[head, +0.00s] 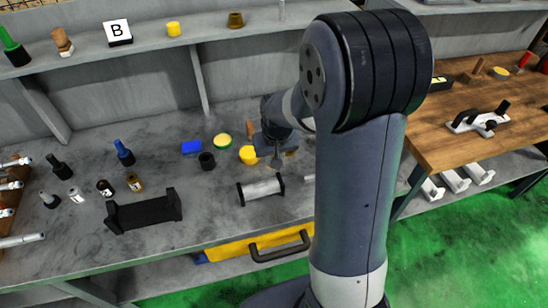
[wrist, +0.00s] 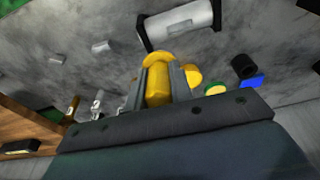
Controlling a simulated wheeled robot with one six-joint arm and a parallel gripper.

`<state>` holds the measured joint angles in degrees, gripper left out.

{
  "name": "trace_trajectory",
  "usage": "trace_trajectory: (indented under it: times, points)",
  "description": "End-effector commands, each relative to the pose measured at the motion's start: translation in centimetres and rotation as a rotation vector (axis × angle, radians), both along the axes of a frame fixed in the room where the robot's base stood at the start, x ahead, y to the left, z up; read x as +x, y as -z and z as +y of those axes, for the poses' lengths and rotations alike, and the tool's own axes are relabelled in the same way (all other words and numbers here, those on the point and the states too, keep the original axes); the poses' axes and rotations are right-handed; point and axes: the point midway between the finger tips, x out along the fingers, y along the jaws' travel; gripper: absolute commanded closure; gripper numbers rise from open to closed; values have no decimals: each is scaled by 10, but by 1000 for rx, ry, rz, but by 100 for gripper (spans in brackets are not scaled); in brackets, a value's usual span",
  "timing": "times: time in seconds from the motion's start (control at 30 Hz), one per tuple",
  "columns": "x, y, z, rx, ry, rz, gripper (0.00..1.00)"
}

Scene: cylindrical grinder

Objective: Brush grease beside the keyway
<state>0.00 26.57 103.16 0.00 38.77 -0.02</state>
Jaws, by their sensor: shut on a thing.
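My gripper (wrist: 157,82) is shut on a yellow tool (wrist: 158,88), with a rounded yellow end (wrist: 157,58) past the fingertips. In the head view my gripper (head: 276,158) hangs over the bench, just behind the shaft, and mostly hides the tool; no bristles can be made out. The pale grey shaft (head: 262,188) lies between black end supports in front of it. The shaft also shows at the top of the wrist view (wrist: 180,26), apart from the yellow end as far as I can tell. I cannot make out the keyway or any grease.
A yellow round pot (head: 249,155), a green-and-yellow round tin (head: 222,141), a black cup (head: 207,160) and a blue block (head: 191,147) stand left of my gripper. A black cradle (head: 145,212) and several bottles are farther left. Bench space between cradle and shaft is clear.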

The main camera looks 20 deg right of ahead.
Motion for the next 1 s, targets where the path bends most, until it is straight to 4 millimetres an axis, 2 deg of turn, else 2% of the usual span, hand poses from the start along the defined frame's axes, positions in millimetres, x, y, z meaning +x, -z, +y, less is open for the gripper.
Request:
trace_trajectory:
  times: [0.27,0.73,1.0]
  points:
    - [0,3,0,0,0,0,100]
    - [0,46,0,0,0,1,100]
    - [0,53,0,0,0,0,100]
